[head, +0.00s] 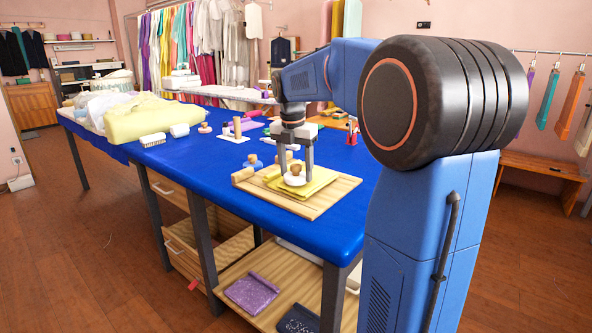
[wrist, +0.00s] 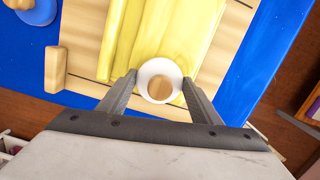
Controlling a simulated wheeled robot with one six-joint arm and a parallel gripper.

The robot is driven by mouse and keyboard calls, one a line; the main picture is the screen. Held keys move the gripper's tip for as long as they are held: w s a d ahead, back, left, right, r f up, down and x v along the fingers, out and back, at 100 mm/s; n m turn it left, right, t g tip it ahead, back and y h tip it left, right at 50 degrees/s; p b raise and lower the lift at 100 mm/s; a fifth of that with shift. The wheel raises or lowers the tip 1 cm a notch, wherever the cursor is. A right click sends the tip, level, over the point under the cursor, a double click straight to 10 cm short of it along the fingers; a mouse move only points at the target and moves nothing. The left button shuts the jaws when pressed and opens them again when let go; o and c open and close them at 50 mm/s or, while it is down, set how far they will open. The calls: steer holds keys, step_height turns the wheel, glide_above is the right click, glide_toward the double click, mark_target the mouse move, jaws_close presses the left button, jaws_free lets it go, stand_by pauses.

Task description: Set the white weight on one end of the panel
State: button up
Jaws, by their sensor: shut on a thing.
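The white weight (head: 294,181), a round disc with a wooden knob, is between the fingers of my gripper (head: 294,172). My gripper is shut on it. In the wrist view the weight (wrist: 146,70) shows as a white ring around the tan knob, with a finger on each side. It is over the near end of the yellow folded panel (head: 318,180), also in the wrist view (wrist: 195,38). I cannot tell whether the weight touches the cloth. The panel lies on a wooden board (head: 337,194).
A blue-grey weight (head: 252,160) with a wooden knob stands beside the board on the blue table (head: 205,165). A wooden block (wrist: 55,68) sits at the board's edge. The table's front edge is close to the board.

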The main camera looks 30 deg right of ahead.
mark_target(293, 177)
steer(key=shift+f, duration=0.5)
steer(key=o, duration=1.6)
steer(key=shift+c, duration=0.2)
step_height(293, 177, up, 17)
steer(key=s+a, duration=0.1)
steer(key=shift+a+r, duration=0.15)
steer(key=shift+a, duration=0.25)
steer(key=shift+s, duration=0.1)
